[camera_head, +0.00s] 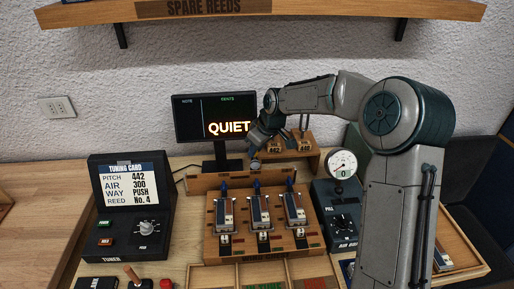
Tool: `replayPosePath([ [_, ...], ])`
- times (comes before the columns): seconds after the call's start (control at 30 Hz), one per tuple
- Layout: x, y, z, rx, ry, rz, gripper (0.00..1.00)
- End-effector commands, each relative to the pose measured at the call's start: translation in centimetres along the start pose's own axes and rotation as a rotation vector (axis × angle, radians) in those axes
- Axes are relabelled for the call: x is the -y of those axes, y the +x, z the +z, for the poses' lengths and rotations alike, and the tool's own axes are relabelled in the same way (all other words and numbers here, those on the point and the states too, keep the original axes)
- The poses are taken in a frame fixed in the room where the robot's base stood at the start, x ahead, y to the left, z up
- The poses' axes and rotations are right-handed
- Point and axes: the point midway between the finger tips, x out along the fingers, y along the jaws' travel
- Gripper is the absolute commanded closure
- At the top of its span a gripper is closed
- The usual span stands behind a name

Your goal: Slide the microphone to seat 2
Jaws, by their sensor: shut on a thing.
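My gripper (257,151) is at the back of the bench, low in front of the display, pointing down. It is shut on the microphone (255,164), a small grey round piece at the wooden rail (210,181) behind the reed block. The fingers hide part of the microphone. The wooden reed block (209,246) holds three metal reed seats in a row: left (226,214), middle (260,210) and right (294,207). The microphone stands roughly behind the middle seat. Seat numbers are too small to read.
A display (195,122) reads QUIET. The tuner (115,228) with its tuning card stands at left. An air box (338,223) with a round gauge (342,164) stands at right, near my arm. A small wooden stand (304,150) is behind. Compartment trays (210,275) lie in front.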

Motion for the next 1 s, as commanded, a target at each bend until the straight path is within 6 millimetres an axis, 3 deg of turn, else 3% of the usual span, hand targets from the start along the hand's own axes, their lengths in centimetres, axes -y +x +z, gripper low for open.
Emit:
replayPosePath([
  [0.03,0.0,0.0,0.0,-0.001,0.000,0.000,1.00],
  [0.07,0.0,0.0,0.0,-0.001,0.001,0.000,0.71],
  [0.1,0.0,0.0,0.0,-0.001,0.001,0.000,0.60],
  [0.13,-0.1,0.0,0.0,-0.001,0.002,0.000,0.57],
  [0.4,-0.2,-0.1,0.1,-0.001,0.004,0.002,0.57],
  [0.57,-0.2,-1.4,0.1,-0.002,0.005,0.004,0.57],
  [1.0,-0.1,-10.8,0.1,-0.003,0.003,0.004,0.57],
])
